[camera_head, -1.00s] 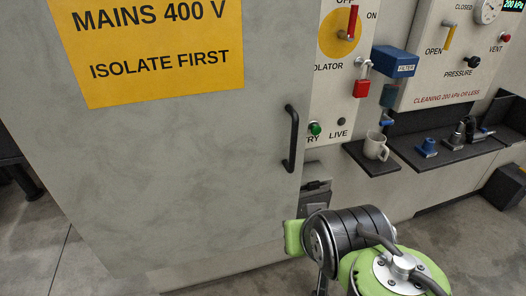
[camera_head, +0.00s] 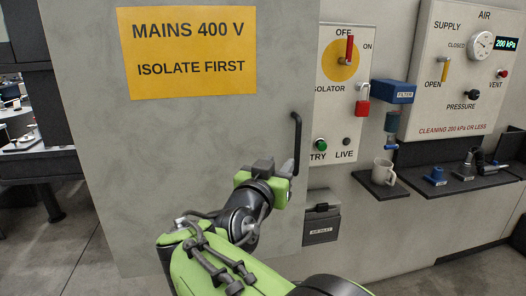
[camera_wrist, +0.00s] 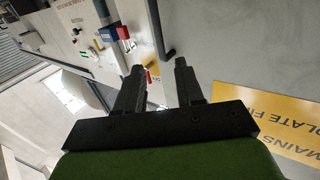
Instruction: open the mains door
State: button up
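The mains door (camera_head: 160,190) is a large grey panel with a yellow "MAINS 400 V, ISOLATE FIRST" sign (camera_head: 190,55). It looks shut. Its black vertical bar handle (camera_head: 296,145) is near the right edge. My gripper (camera_head: 278,168) is just left of the handle's lower part in the head view; its fingers are dark and small there. In the wrist view my gripper (camera_wrist: 158,68) shows two fingers apart with nothing between their tips, and the handle (camera_wrist: 160,30) lies beyond them. The red isolator lever (camera_head: 349,48) points up at OFF. A red padlock (camera_head: 363,107) hangs beside it.
Right of the door are a green button (camera_head: 320,145), a blue filter unit (camera_head: 393,92) and a white mug (camera_head: 383,171) on a small shelf. An air panel (camera_head: 465,70) is further right. A dark box (camera_head: 321,218) sits low beside the door.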

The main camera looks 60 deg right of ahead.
aim_at(297, 142)
jog(key=w+d, duration=0.1)
jog(key=d, duration=0.4)
jog(key=w+d+p, duration=0.1)
jog(key=d, duration=0.4)
jog(key=w+d, duration=0.1)
jog(key=d, duration=0.4)
jog(key=shift+d+p, duration=0.35)
jog(key=shift+c, duration=0.5)
grip_shut()
